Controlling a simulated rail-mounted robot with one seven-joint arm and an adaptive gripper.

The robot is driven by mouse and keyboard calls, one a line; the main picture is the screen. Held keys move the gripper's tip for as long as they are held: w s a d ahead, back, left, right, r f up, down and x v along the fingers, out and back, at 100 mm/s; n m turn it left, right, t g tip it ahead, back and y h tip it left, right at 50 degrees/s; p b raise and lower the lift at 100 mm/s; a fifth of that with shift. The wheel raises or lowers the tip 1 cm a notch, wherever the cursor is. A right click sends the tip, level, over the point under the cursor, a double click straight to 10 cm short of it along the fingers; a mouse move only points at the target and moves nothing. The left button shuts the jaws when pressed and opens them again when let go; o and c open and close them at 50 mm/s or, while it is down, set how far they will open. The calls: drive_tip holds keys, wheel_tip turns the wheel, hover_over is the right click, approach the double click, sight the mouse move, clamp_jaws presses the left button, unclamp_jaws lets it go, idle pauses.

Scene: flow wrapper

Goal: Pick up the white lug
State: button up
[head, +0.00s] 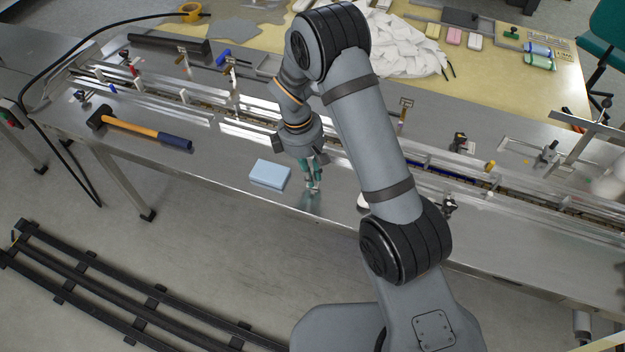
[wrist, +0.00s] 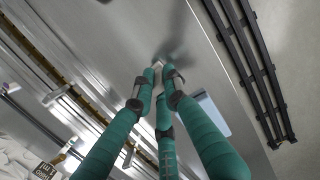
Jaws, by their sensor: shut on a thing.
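My gripper (head: 313,186) has teal fingers and points down over the bare front part of the steel table, just right of a light blue block. In the wrist view my gripper (wrist: 160,72) has its fingertips drawn together on a small pale piece, the white lug (wrist: 157,62). Only a little of the lug shows between the tips; the fingers hide the rest. In the head view the lug is too small to make out clearly. The tips are close to the table top, and I cannot tell whether the lug touches it.
The light blue block (head: 270,173) lies close to my gripper. A hammer (head: 140,130) lies further left. The conveyor channel (head: 440,168) runs behind. A white thing (head: 362,202) is partly hidden by my arm. White cloths (head: 400,45) lie on the back table.

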sight(313, 172)
drive_tip(key=shift+r, duration=0.1)
clamp_jaws()
drive_tip(key=shift+w+r, duration=0.1)
drive_tip(key=shift+r, duration=0.5)
drive_tip(key=r, duration=0.1)
drive_tip(key=r+b, duration=0.1)
drive_tip(key=r, duration=0.1)
drive_tip(key=shift+d, duration=0.2)
drive_tip(key=s+d+r+b, duration=0.2)
drive_tip(key=s+d+r, duration=0.2)
drive_tip(key=d, duration=0.6)
wheel_tip(313, 172, up, 3)
drive_tip(key=shift+d+f, duration=0.2)
drive_tip(key=shift+d, duration=0.1)
drive_tip(key=shift+s, duration=0.1)
